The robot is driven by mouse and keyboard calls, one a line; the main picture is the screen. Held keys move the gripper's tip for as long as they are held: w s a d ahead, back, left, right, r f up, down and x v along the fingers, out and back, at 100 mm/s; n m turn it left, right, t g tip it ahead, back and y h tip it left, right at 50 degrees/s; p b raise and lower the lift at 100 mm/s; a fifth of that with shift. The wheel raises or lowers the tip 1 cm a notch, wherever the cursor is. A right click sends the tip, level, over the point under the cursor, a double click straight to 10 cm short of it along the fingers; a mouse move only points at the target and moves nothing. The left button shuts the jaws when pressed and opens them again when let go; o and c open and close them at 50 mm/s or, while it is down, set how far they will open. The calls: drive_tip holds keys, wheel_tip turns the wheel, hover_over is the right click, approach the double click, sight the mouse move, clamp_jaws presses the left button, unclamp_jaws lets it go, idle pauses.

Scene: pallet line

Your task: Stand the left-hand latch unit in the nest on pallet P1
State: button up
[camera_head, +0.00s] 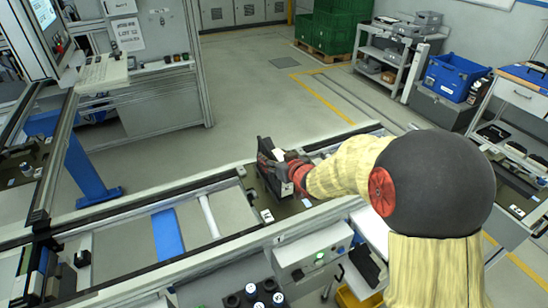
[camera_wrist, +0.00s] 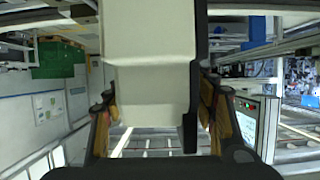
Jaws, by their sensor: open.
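A dark upright unit (camera_head: 266,158) with a pale patch stands on the conveyor pallet (camera_head: 287,208) in the middle of the head view; I take it for a latch unit. My gripper (camera_head: 284,172) is right beside it, its fingers partly hidden by the unit and my wrist. In the wrist view a pale grey block (camera_wrist: 153,90) with a dark strip along its right side lies between the two fingers of my open gripper (camera_wrist: 158,112). Whether either finger touches it I cannot tell. The nest and any P1 marking cannot be made out.
Conveyor rails (camera_head: 130,205) run left from the pallet, with a blue plate (camera_head: 168,234) between them. A control box (camera_head: 315,250) with buttons is at the front. Black cylinders (camera_head: 262,293) stand at the bottom edge. Another pallet (camera_head: 22,165) is at far left.

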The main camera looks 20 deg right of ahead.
drive_tip(key=shift+r, duration=0.15)
drive_tip(key=shift+s+r, duration=0.15)
drive_tip(key=s+d+r+m+g+h+p, duration=0.1)
drive_tip(key=s+d+r, duration=0.1)
drive_tip(key=s+r, duration=0.35)
drive_tip(key=s+d+r+g+h+p, duration=0.1)
drive_tip(key=s+d+r+h, duration=0.1)
drive_tip(key=s, duration=0.6)
drive_tip(key=s+d+r+m+g+h+p, duration=0.1)
drive_tip(key=s+d+r, duration=0.15)
drive_tip(key=s, duration=0.35)
drive_tip(key=s+a+r+g, duration=0.1)
drive_tip(key=s+a+g, duration=0.1)
drive_tip(key=s, duration=0.8)
drive_tip(key=s+a+g+y, duration=0.1)
drive_tip(key=s+a, duration=0.3)
drive_tip(key=s, duration=0.6)
drive_tip(key=shift+s+a+r+g, duration=0.3)
drive_tip(key=shift+s+r+g, duration=0.1)
drive_tip(key=shift+g, duration=0.5)
